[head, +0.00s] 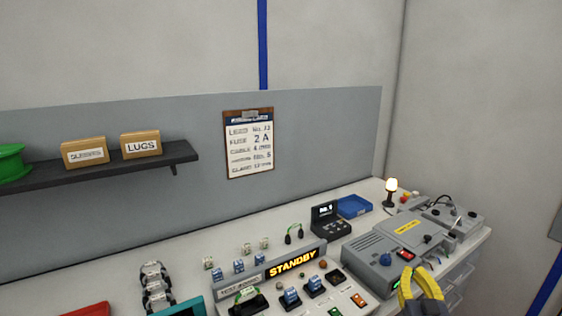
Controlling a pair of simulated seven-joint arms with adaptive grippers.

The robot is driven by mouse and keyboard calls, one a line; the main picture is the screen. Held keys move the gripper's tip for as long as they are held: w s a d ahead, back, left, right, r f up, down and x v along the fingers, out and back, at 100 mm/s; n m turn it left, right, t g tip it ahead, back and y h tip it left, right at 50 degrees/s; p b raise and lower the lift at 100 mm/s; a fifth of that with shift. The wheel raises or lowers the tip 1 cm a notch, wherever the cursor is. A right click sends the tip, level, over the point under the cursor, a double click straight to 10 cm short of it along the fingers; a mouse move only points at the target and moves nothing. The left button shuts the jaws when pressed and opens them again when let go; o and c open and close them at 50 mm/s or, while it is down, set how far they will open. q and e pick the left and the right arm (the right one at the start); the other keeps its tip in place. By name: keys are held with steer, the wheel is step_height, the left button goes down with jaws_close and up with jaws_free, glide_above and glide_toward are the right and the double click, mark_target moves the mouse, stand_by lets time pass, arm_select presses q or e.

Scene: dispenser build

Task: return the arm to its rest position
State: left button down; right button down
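My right gripper (413,270), with yellow fingers, shows at the bottom right, in front of the grey machine box (386,256). The fingers lean in toward each other at the tips, and I cannot tell whether they are open or shut. I see nothing held between them. I cannot tell whether they touch the box. Only the end of my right arm shows at the bottom edge. My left gripper and arm are not in view.
A test station (292,270) reading STANDBY stands left of the grey box. A lit lamp (390,190), a blue tray (354,206) and a small display unit (329,221) stand behind. A shelf (100,180) holds boxes.

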steer(key=s+a+f+n+g+y, duration=0.1)
steer(key=s+a+f+n+g, duration=0.2)
steer(key=s+f, duration=0.45)
steer(key=s+a+f+n+g, duration=0.35)
steer(key=s+f, duration=0.25)
steer(key=f, duration=0.2)
steer(key=s+f+n+g+h, duration=0.1)
steer(key=s+f+g, duration=0.2)
steer(key=s, duration=0.6)
steer(key=s+f+n+g+h, duration=0.1)
steer(key=s+f+g, duration=0.2)
steer(key=s, duration=0.5)
steer(key=s+a+f+g+y, duration=0.1)
steer(key=s+a+f+y, duration=0.15)
steer(key=f, duration=1.35)
steer(key=s+a+f+g+y, duration=0.1)
steer(key=a+f, duration=0.2)
steer(key=f, duration=1.3)
steer(key=s+f+m+g+y, duration=0.1)
steer(key=s+f+m+g, duration=0.2)
steer(key=s+f, duration=1.6)
steer(key=shift+s+f, duration=0.35)
steer(key=shift+s, duration=0.75)
